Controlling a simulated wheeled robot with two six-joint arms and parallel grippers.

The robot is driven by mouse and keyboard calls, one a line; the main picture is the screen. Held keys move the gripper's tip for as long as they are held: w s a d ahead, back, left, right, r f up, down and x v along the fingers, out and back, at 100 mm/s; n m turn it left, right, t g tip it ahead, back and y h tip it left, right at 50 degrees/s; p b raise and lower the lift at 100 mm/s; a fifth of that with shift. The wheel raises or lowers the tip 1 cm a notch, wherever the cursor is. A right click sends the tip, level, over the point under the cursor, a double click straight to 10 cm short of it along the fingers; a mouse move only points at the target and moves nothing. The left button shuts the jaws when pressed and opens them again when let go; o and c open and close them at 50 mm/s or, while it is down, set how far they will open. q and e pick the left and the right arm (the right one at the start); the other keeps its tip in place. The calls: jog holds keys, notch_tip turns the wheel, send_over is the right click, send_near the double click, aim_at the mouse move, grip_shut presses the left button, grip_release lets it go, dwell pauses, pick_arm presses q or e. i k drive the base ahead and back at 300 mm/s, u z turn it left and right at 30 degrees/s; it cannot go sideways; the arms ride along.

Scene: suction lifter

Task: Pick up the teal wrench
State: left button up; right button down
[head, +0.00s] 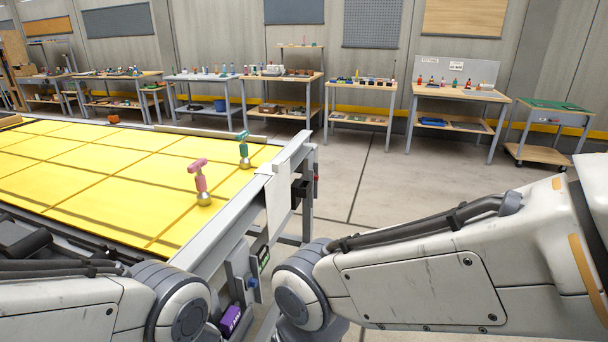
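The teal wrench (243,152) looks like a small tool with a teal body and a rounded metal base. It stands upright on the yellow table (95,160), near its right edge. A similar pink tool (200,183) stands closer to me and a little to the left. Neither tool is being touched. Links of my two arms show at the bottom left and bottom right. I see no fingertips of either gripper.
A raised metal rail (292,150) with a white sheet (278,195) over it runs along the table's right edge. A purple block (230,320) is low by the table's side. Workbenches (280,80) line the back wall. The floor (400,175) between is clear.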

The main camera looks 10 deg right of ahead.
aim_at(245, 162)
jog(key=z, duration=1.3)
jog(key=i, duration=3.2)
jog(key=u, duration=3.75)
